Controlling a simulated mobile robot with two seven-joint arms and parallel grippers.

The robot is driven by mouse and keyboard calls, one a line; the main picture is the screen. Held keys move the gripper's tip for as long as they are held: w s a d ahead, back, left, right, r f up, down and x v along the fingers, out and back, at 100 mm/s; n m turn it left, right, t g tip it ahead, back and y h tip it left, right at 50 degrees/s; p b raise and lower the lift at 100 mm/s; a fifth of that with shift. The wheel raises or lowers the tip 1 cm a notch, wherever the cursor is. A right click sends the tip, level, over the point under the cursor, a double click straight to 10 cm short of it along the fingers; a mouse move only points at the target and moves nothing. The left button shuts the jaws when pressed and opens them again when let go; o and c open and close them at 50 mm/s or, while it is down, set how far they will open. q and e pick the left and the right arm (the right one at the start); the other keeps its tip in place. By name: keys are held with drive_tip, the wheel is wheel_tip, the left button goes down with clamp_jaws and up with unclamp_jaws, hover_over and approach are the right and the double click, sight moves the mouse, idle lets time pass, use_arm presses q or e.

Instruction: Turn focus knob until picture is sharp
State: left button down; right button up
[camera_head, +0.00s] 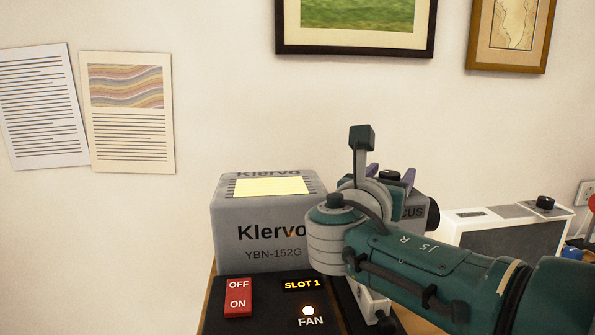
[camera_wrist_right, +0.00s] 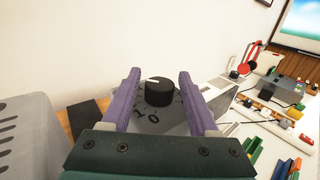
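The grey Klervo projector (camera_head: 268,232) stands on a dark base, partly hidden behind my right arm. A label ending in "CUS" shows on its side. The round black knob (camera_wrist_right: 159,92) has a white pointer line toward the upper left and sits over a dial with numbers. My right gripper (camera_wrist_right: 160,74) has its two purple fingers on either side of the knob, with visible gaps to it. The fingers also show in the head view (camera_head: 390,172). A bright screen or picture (camera_wrist_right: 299,22) is cut off at the upper right; its sharpness cannot be told. My left gripper is not in view.
A red OFF/ON switch (camera_head: 238,297) and a lit FAN lamp (camera_head: 308,310) are at the front. A white box with a black knob (camera_head: 545,202) stands right. Framed prints (camera_head: 355,25) and paper sheets (camera_head: 127,112) hang on the wall. A cluttered table (camera_wrist_right: 255,125) lies right.

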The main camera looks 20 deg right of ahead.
drive_tip(key=shift+o, duration=0.7)
drive_tip(key=shift+s+a, duration=0.2)
drive_tip(key=shift+a, duration=0.05)
drive_tip(key=p+v, duration=0.1)
drive_tip(key=v, duration=0.8)
drive_tip(key=shift+s+a, duration=0.1)
drive_tip(key=shift+a, duration=0.05)
